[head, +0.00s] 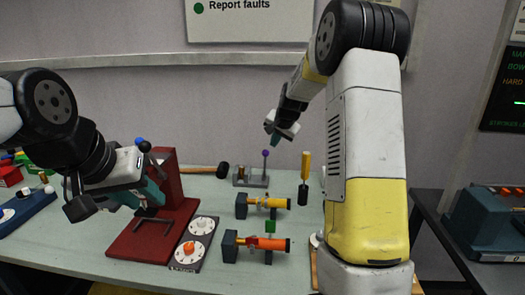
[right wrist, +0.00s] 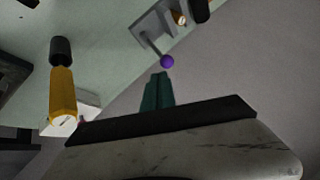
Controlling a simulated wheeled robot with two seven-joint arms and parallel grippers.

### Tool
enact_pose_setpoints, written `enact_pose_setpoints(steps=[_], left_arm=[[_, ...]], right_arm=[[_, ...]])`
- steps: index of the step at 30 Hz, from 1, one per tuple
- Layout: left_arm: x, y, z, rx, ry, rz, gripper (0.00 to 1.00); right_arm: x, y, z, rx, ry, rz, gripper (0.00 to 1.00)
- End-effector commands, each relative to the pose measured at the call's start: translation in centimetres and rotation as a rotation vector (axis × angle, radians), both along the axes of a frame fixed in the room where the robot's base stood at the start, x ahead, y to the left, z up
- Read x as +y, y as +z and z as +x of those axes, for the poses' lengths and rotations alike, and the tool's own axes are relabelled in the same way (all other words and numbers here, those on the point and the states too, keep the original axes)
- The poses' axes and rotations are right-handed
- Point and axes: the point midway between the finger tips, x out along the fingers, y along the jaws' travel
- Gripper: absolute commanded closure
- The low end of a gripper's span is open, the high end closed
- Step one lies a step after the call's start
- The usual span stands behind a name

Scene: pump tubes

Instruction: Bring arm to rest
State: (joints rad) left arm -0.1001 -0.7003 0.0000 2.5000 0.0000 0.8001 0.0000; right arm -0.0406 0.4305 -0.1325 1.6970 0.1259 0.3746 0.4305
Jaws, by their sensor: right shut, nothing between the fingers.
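My right arm (head: 365,130) rises on the right of the head view, and its forearm reaches left and down. My right gripper (head: 274,137) hangs above the back of the table, clear of everything. In the right wrist view its teal fingers (right wrist: 158,90) are together with nothing between them. My left gripper (head: 148,195) is over the red press-like stand (head: 160,225) at the left. Its teal fingers partly overlap the stand in the picture, so I cannot tell its opening or whether it touches.
A purple-knobbed lever fixture (head: 252,180) stands below my right gripper; the purple knob (right wrist: 167,61) also shows in the right wrist view. A yellow-handled tool (head: 305,170) stands upright. Yellow (head: 267,203) and orange (head: 262,243) tubes sit in blue holders. A dial panel (head: 195,243) lies left of them.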

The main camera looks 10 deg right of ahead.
Motion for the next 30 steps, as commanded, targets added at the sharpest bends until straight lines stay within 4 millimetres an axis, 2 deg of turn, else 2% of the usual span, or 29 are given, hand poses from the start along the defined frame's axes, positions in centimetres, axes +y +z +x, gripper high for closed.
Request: enact_pose_setpoints(steps=[7,11,14,15,20,21,27,30], left_arm=[[0.0,0.0,0.0,0.000,0.000,0.000,0.64],[0.0,0.0,0.0,0.000,0.000,0.000,0.64],[0.0,0.0,0.0,0.000,0.000,0.000,0.64],[0.0,0.0,0.0,0.000,0.000,0.000,0.64],[0.0,0.0,0.0,0.000,0.000,0.000,0.64],[0.0,0.0,0.0,0.000,0.000,0.000,0.64],[0.0,0.0,0.0,0.000,0.000,0.000,0.64],[0.0,0.0,0.0,0.000,0.000,0.000,0.64]], right_arm=[[-0.5,2.3,-1.2,-0.001,0.008,-0.001,1.00],[0.2,4.9,-4.4,-0.002,0.057,-0.013,1.00],[1.1,7.6,-8.9,-0.003,0.125,-0.032,1.00],[1.5,8.6,-11.0,-0.004,0.157,-0.043,1.00],[3.0,11.1,-19.5,-0.004,0.286,-0.096,1.00],[3.4,11.5,-21.7,-0.003,0.320,-0.110,1.00],[4.7,11.4,-32.1,-0.005,0.474,-0.196,1.00],[5.0,10.5,-36.2,-0.004,0.534,-0.236,1.00]])
